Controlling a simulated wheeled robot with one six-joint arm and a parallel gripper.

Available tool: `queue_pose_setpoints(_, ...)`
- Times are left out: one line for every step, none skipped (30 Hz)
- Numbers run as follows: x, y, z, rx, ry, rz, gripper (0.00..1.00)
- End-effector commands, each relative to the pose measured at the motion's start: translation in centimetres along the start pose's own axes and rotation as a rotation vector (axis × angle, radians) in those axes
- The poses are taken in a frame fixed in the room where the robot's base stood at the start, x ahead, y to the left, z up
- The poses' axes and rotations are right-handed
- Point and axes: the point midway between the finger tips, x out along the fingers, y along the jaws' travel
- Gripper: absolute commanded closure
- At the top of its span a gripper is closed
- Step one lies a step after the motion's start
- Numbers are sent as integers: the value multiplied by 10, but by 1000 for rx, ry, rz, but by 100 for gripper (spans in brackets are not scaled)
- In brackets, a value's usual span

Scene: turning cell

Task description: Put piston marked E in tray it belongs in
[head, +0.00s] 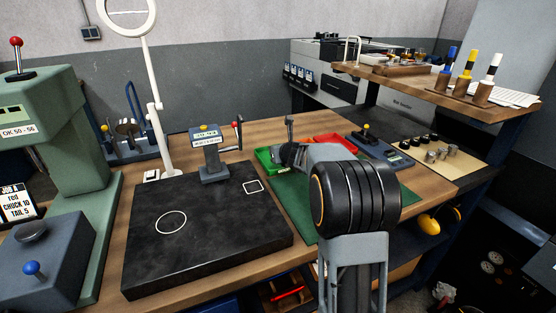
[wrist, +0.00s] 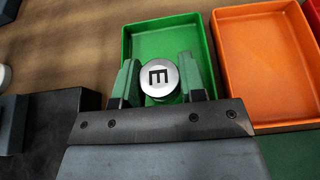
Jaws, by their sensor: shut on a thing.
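The piston marked E (wrist: 159,76) shows its round silver top with a black E in the wrist view. My gripper (wrist: 160,82) is shut on it, with one green-padded finger on each side. The piston is over or in the near part of the green tray (wrist: 165,26); I cannot tell its height above the tray floor. The green tray also shows in the head view (head: 263,158), partly behind my arm. An orange tray (wrist: 262,20) stands to the right of the green one in the wrist view.
A blue-grey gauge (head: 380,150) stands to the right.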

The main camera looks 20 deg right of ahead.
Motion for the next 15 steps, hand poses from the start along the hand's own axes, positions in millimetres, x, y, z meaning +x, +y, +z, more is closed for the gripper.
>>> queue_pose_setpoints(4,0,-13,3,1,0,92)
queue_pose_setpoints(6,0,-16,1,1,0,92)
queue_pose_setpoints(7,0,-20,2,0,0,92)
queue_pose_setpoints(8,0,-22,1,0,0,92)
queue_pose_setpoints(9,0,-23,1,0,0,92)
queue_pose_setpoints(9,0,-24,2,0,0,92)
queue_pose_setpoints(9,0,-25,2,0,0,92)
queue_pose_setpoints(9,0,-25,1,0,0,92)
queue_pose_setpoints(9,0,-25,1,0,0,92)
queue_pose_setpoints(9,0,-25,1,0,0,92)
queue_pose_setpoints(9,0,-24,0,0,0,92)
queue_pose_setpoints(9,0,-24,1,0,0,92)
queue_pose_setpoints(9,0,-24,1,0,0,92)
queue_pose_setpoints(9,0,-24,1,0,0,92)
queue_pose_setpoints(9,0,-24,1,0,0,92)
